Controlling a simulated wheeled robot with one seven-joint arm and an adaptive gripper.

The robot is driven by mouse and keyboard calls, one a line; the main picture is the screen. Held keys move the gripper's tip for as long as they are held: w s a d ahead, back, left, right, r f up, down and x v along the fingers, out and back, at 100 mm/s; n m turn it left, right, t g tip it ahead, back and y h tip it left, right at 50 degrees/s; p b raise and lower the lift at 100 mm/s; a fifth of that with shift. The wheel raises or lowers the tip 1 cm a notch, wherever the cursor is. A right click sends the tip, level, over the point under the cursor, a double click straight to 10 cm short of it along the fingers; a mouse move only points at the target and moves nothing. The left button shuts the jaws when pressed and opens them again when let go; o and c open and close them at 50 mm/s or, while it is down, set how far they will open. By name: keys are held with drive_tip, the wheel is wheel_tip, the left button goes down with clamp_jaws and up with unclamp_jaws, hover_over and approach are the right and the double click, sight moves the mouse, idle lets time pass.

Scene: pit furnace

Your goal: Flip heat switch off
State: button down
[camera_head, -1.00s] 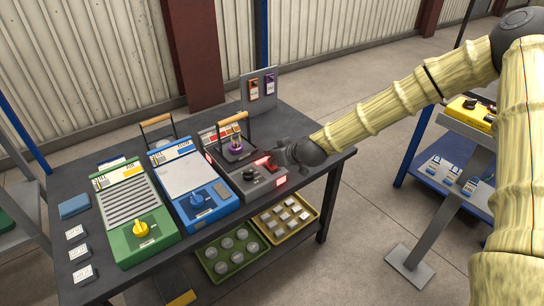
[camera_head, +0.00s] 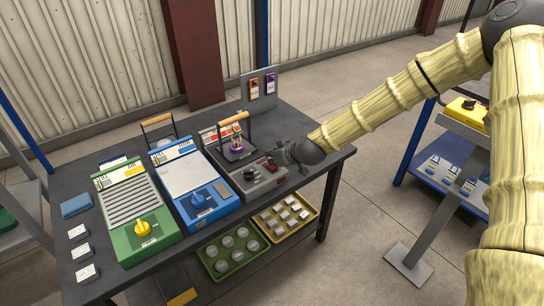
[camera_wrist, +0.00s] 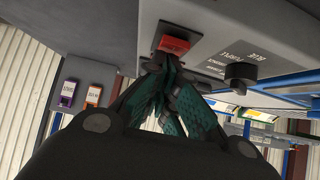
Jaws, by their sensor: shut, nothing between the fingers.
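The grey pit furnace (camera_head: 261,187) stands at the right end of the dark table. Its red switch (camera_wrist: 174,45) is in the top middle of the wrist view, on the furnace's face near printed labels, and it is unlit. A black knob (camera_wrist: 241,73) is beside it. In the head view the switch is small and partly hidden by my gripper (camera_head: 276,158). In the wrist view my gripper (camera_wrist: 168,68) is shut and empty, with its fingertips at the switch's edge. I cannot tell whether they touch it.
A purple-rimmed crucible (camera_head: 237,148) sits in the furnace under a wooden-handled frame. A blue unit (camera_head: 190,182) and a green unit (camera_head: 138,215) stand to the left. Trays of pale pieces (camera_head: 232,252) lie on the lower shelf.

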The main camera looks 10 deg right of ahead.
sight(276, 167)
drive_tip(key=shift+s+d, duration=0.3)
drive_tip(key=shift+s, duration=0.2)
drive_tip(key=shift+r+p, duration=0.6)
drive_tip(key=shift+r, duration=0.05)
drive_tip(key=r, duration=0.1)
drive_tip(key=r+p, duration=0.2)
drive_tip(key=shift+s+r, duration=0.2)
drive_tip(key=shift+s, duration=0.05)
drive_tip(key=b+v, duration=0.1)
drive_tip(key=v, duration=0.8)
drive_tip(key=shift+s+d+f, duration=0.2)
drive_tip(key=shift+s+d, duration=0.05)
drive_tip(key=shift+s, duration=0.25)
